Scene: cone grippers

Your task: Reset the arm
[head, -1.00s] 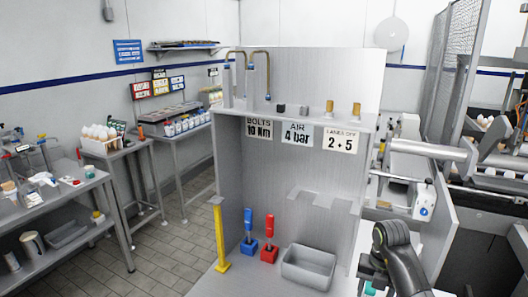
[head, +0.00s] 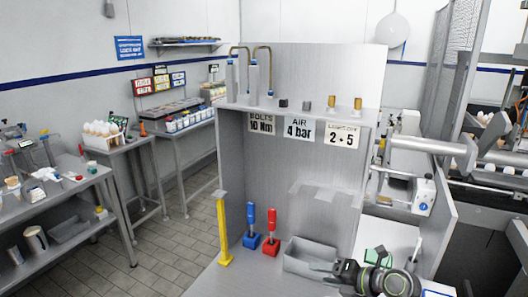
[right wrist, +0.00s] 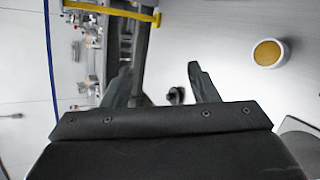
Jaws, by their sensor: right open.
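My right gripper (head: 333,274) is low in the head view, pointing left, just in front of the grey bin (head: 303,258) on the bench. In the right wrist view, its two dark fingers (right wrist: 162,84) are spread apart with nothing between them. My right arm comes in from the lower right. My left gripper is not in view.
A blue-handled tool (head: 251,228) and a red-handled tool (head: 271,232) stand left of the bin. A yellow post (head: 224,232) stands at the bench's left. A grey notched bracket (head: 325,193) juts out above the bin. A metal panel rises behind.

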